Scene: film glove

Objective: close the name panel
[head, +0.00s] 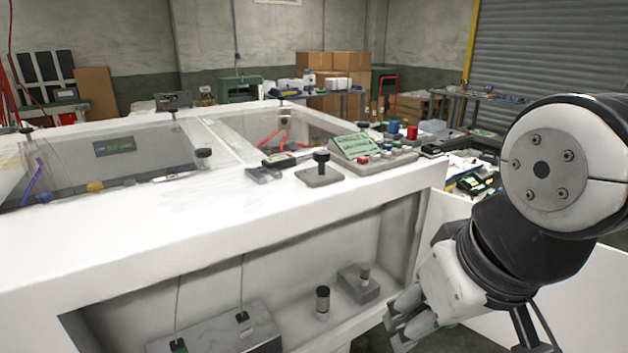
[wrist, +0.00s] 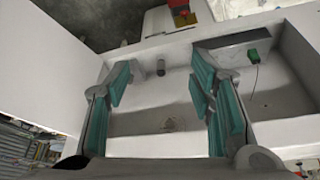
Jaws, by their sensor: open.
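A white cabinet (head: 150,225) has an open front compartment (head: 300,285) below its top. A flat white panel (head: 590,285) stands swung out at the right end of this opening, partly behind my arm. I take it for the panel of the task; no name on it can be read. A white flat surface, probably the same panel, fills the left of the wrist view (wrist: 40,65). My gripper (head: 403,318) is at the right front of the opening, left of the panel. In the wrist view my gripper (wrist: 158,100) is open, with nothing between its fingers.
Inside the compartment are a grey box (head: 225,330) with cables, a small dark-topped cylinder (head: 323,302) and a grey block with a knob (head: 360,285). A control box (head: 375,155) and a black joystick (head: 320,170) stand on the cabinet top.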

